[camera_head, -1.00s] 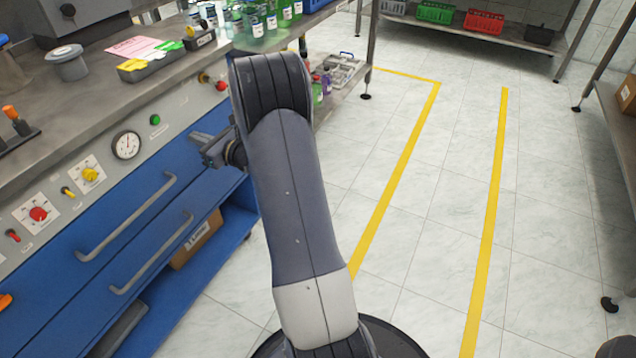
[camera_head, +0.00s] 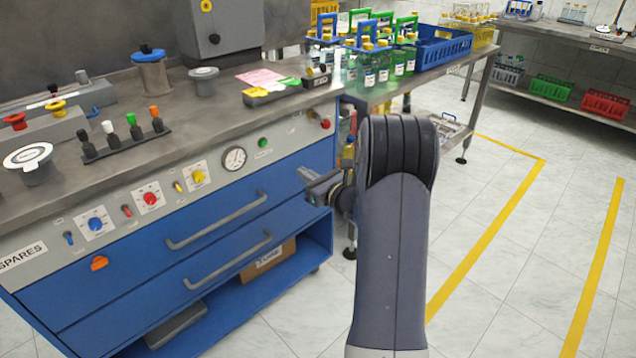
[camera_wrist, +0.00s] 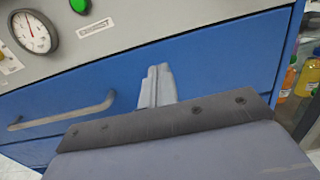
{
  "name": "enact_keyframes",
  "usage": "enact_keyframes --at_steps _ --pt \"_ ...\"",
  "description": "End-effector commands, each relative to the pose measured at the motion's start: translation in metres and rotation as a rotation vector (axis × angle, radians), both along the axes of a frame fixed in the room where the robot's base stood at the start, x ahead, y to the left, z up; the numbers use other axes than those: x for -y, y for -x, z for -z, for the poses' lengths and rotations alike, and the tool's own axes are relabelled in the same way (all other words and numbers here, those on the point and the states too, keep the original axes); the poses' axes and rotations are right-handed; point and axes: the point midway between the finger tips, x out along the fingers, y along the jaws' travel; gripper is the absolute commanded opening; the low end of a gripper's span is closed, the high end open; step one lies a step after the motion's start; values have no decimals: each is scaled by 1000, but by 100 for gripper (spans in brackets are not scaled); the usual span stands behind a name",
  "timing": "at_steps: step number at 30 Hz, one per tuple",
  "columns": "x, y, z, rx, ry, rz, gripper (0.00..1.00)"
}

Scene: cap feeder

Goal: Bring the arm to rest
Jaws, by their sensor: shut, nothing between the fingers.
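My arm stands upright in the head view, bent over at the top, with my gripper (camera_head: 318,188) reaching left in front of the blue workbench (camera_head: 150,262). My gripper is shut and empty. In the wrist view, the closed fingers (camera_wrist: 157,86) point at the blue drawer front (camera_wrist: 215,62). A drawer handle (camera_wrist: 62,112) is to the left of them, apart from the fingers. A gauge (camera_wrist: 36,32) and a green button (camera_wrist: 80,5) are on the panel above. I cannot tell the exact gap between the fingertips and the drawer.
The bench top carries a black rack with coloured pegs (camera_head: 126,136), a cap tray (camera_head: 285,92) and a grey pot (camera_head: 204,82). A side table to the right holds bottles (camera_head: 375,72) and a blue crate (camera_head: 443,48). The tiled floor (camera_head: 500,260) at right is clear.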

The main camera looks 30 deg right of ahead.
Motion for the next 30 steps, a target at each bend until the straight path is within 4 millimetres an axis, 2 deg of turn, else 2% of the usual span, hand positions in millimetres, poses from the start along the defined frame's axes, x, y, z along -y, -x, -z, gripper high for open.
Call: enact_keyframes --at_steps 1,6,12,18,30 --pt "6 15 -3 -3 -3 6 0" --pt "17 53 -2 -5 -2 7 0" --pt "25 81 -1 -3 -1 5 0" --pt "27 91 0 -2 0 2 0" --pt "25 86 1 -2 0 0 0"
